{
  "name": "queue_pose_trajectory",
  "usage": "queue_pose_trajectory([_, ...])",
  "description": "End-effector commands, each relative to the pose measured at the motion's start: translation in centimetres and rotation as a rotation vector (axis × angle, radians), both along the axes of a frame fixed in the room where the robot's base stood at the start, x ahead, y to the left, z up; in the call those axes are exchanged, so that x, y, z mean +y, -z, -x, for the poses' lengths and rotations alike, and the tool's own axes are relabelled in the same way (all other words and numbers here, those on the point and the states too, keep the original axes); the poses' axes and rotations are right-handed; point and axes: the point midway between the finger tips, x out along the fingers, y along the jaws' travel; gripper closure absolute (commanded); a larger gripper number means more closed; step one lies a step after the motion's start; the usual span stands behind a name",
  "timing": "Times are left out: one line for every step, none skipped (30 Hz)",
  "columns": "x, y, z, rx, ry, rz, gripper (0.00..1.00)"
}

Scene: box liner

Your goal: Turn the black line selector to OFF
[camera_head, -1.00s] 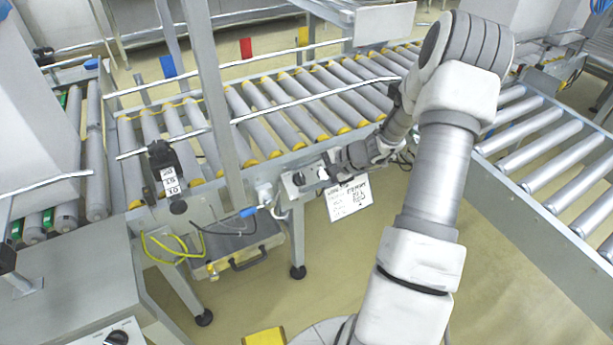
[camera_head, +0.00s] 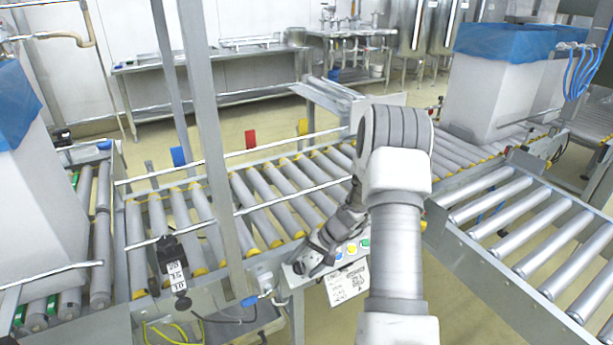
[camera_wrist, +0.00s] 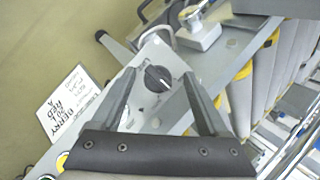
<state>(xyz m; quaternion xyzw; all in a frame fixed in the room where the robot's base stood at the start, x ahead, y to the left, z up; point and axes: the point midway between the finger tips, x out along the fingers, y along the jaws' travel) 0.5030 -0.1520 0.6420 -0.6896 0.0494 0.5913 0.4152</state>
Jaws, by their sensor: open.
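The black line selector (camera_wrist: 157,78) is a round knob with a white pointer mark, on a pale control panel (camera_wrist: 152,56). In the wrist view the mark points toward the lower right. I cannot read any position labels beside it. My gripper (camera_wrist: 159,76) is open, with one dark finger to each side of the knob and gaps visible between. I cannot tell how far the fingertips are from the panel. In the head view my gripper (camera_head: 308,258) is over the left end of the panel, largely hiding the selector.
Coloured buttons (camera_head: 352,248) sit on the panel to the right of my gripper. A white handwritten sign (camera_head: 347,284) hangs below. The roller conveyor (camera_head: 262,188) runs behind the panel, and a metal post (camera_head: 214,150) stands left of it. Another roller conveyor (camera_head: 530,225) lies at right.

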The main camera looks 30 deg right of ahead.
Motion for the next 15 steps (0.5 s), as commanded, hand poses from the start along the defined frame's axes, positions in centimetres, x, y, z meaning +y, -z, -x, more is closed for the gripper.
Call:
queue_pose_trajectory([0.2, -0.7, -0.1, 0.000, -0.047, 0.038, 0.22])
queue_pose_trajectory([0.2, -0.7, -0.1, -0.001, -0.072, 0.061, 0.22])
queue_pose_trajectory([-0.1, -0.9, 0.0, -0.004, -0.088, 0.080, 0.22])
queue_pose_trajectory([-0.6, -1.5, 0.2, -0.005, -0.081, 0.077, 0.22])
queue_pose_trajectory([-0.9, -2.0, 0.4, -0.005, -0.080, 0.076, 0.22])
queue_pose_trajectory([-1.2, -2.7, 0.7, -0.005, -0.077, 0.075, 0.22])
queue_pose_trajectory([-1.4, -3.3, 0.8, -0.005, -0.076, 0.075, 0.22])
queue_pose_trajectory([-1.7, -3.8, 1.0, -0.005, -0.076, 0.075, 0.22])
queue_pose_trajectory([-1.9, -4.5, 1.2, -0.005, -0.077, 0.074, 0.22])
queue_pose_trajectory([-2.2, -5.0, 1.4, -0.004, -0.078, 0.074, 0.22])
queue_pose_trajectory([-2.4, -5.6, 1.5, -0.004, -0.076, 0.074, 0.22])
queue_pose_trajectory([-2.7, -6.3, 1.7, -0.004, -0.075, 0.073, 0.22])
queue_pose_trajectory([-3.0, -6.8, 1.9, -0.004, -0.075, 0.073, 0.22])
queue_pose_trajectory([-3.2, -7.3, 2.1, -0.004, -0.075, 0.073, 0.22])
queue_pose_trajectory([-3.5, -8.1, 2.3, -0.004, -0.075, 0.073, 0.22])
